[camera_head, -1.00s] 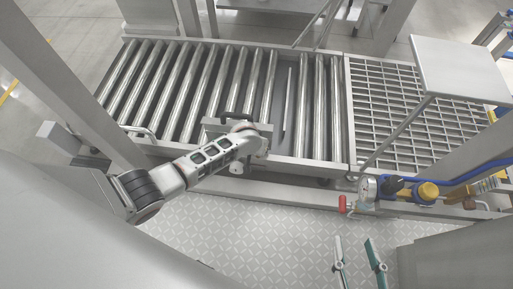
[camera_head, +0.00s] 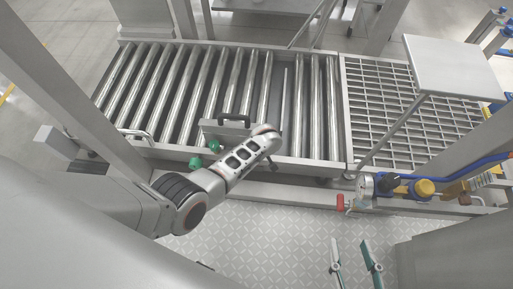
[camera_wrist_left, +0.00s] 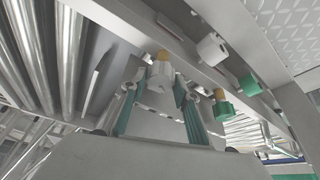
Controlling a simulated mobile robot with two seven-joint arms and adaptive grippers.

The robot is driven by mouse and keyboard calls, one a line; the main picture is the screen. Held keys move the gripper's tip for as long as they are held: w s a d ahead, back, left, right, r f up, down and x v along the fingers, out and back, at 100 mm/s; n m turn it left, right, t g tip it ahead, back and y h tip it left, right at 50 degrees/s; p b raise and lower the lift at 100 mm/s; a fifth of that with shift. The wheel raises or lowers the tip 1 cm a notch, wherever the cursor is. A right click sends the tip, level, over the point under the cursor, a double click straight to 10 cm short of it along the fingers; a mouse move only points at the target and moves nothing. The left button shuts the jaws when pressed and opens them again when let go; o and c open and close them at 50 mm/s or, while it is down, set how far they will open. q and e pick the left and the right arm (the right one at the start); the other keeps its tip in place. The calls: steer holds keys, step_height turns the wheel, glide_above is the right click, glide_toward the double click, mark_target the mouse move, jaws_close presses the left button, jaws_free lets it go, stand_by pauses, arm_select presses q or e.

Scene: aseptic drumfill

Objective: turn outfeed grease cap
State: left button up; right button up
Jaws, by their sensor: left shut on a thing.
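In the left wrist view my left gripper (camera_wrist_left: 156,90) has its green-padded fingers on either side of a pale grey cap (camera_wrist_left: 162,74) with a brass-coloured part, and is shut on it. In the head view my arm hides that gripper and cap. Another pale grey cap (camera_wrist_left: 212,48) and two green caps (camera_wrist_left: 250,84) (camera_wrist_left: 222,107) sit along the metal rail to the right in the wrist view. Green caps also show beside my left arm in the head view (camera_head: 195,163). My right gripper (camera_head: 354,260) is at the bottom, its fingers apart, empty.
The roller conveyor (camera_head: 160,85) lies behind my left arm, with a metal box with a dark handle (camera_head: 232,121) at its near edge. A grating (camera_head: 400,110) is to the right. A gauge (camera_head: 365,184), red handle (camera_head: 341,202) and yellow knob (camera_head: 425,187) stand at the right rail.

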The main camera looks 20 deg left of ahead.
arm_select(q)
steer(key=shift+s+d+f, duration=0.1)
steer(key=shift+s+f, duration=0.05)
stand_by(0.3)
steer(key=o, duration=0.8)
